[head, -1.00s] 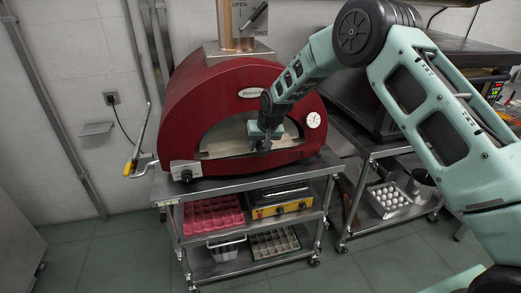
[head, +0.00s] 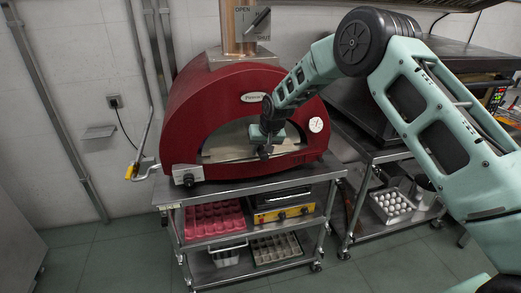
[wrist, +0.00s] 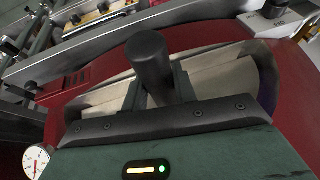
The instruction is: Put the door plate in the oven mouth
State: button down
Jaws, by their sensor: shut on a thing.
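The red domed oven (head: 205,110) stands on a steel cart, its arched mouth (head: 215,157) facing me. My gripper (head: 265,150) is at the mouth, in front of its middle. In the wrist view, my gripper (wrist: 155,85) is shut on a dark round handle (wrist: 150,55). A pale plate-like surface, seemingly the door plate (wrist: 228,83), spans the arch behind the handle. My gripper and its shadowed fingers hide part of it. I cannot tell whether the plate is seated in the mouth or just in front of it.
A white dial (head: 316,125) is right of the mouth and a black knob (head: 188,180) is at lower left. The steel cart top (head: 250,184) lies just below. A second cart with an egg tray (head: 391,206) stands at right.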

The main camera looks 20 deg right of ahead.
jog(key=shift+w, duration=0.1)
jog(key=c, duration=1.1)
grip_release()
jog(key=shift+o, duration=0.3)
jog(key=shift+f, duration=0.15)
jog(key=b+v, duration=0.5)
jog(key=v, duration=1.3)
jog(key=s+a+f+n+g, duration=0.1)
jog(key=s+a, duration=0.3)
jog(key=s, duration=0.3)
jog(key=s+a+n, duration=0.2)
jog(key=s+a, duration=0.1)
jog(key=s, duration=0.3)
jog(key=s+a+f+n+g, duration=0.1)
jog(key=s+a, duration=0.3)
jog(key=s, duration=0.3)
jog(key=s+d+f+n+g, duration=0.1)
jog(key=s+f+n, duration=0.1)
jog(key=s, duration=1)
jog(key=s+d+f+n+g+h, duration=0.1)
jog(key=s+d+f+n, duration=0.1)
jog(key=s, duration=1)
jog(key=shift+f+b, duration=0.35)
jog(key=shift+f, duration=0.25)
